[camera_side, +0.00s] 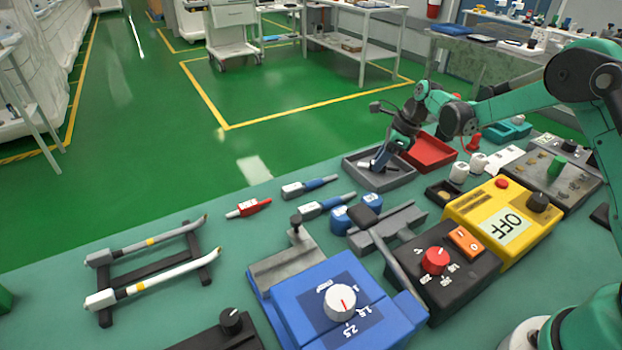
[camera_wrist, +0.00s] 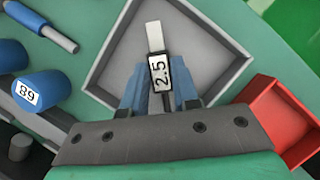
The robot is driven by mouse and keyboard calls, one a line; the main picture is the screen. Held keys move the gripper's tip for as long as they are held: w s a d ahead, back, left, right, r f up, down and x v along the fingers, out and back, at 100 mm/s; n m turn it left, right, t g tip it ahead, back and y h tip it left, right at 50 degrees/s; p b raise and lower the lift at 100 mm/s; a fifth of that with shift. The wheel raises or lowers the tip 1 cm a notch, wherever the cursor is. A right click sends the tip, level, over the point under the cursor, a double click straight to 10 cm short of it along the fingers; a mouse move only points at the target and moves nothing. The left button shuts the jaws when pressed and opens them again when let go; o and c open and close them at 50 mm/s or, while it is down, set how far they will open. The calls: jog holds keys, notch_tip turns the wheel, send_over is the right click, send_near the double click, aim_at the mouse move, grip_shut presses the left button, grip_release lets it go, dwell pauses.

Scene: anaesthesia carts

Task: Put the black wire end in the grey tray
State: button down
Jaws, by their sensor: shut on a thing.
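The grey tray (camera_side: 398,182) lies at the back of the bench in the side view. It fills the upper middle of the wrist view (camera_wrist: 205,60). My gripper (camera_side: 379,163) points down into the tray's area. In the wrist view my gripper (camera_wrist: 159,92) has its blue fingers shut on the black wire end (camera_wrist: 158,57), which has a white tip and a "2.5" label. The wire end appears within the tray's walls; I cannot tell whether it touches the floor. In the side view its tip is small and partly hidden by the fingers.
A red tray (camera_side: 432,153) adjoins the grey tray on the right. Two blue-handled wire ends (camera_side: 310,187) and a red one (camera_side: 249,208) lie to the left.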

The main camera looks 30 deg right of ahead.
jog(key=shift+f, duration=0.1)
jog(key=c, duration=0.7)
grip_release()
jog(key=shift+o, duration=0.2)
jog(key=v, duration=1.2)
jog(key=s+a+n+t+h, duration=0.1)
jog(key=s+a+n, duration=0.5)
jog(key=n, duration=0.7)
jog(key=s+a+r+n+t+h, duration=0.1)
jog(key=s+a+n, duration=0.5)
jog(key=n, duration=0.8)
jog(key=s+t+h, duration=0.1)
jog(key=s+t, duration=0.1)
jog(key=shift+s+r, duration=0.2)
jog(key=shift+s, duration=0.2)
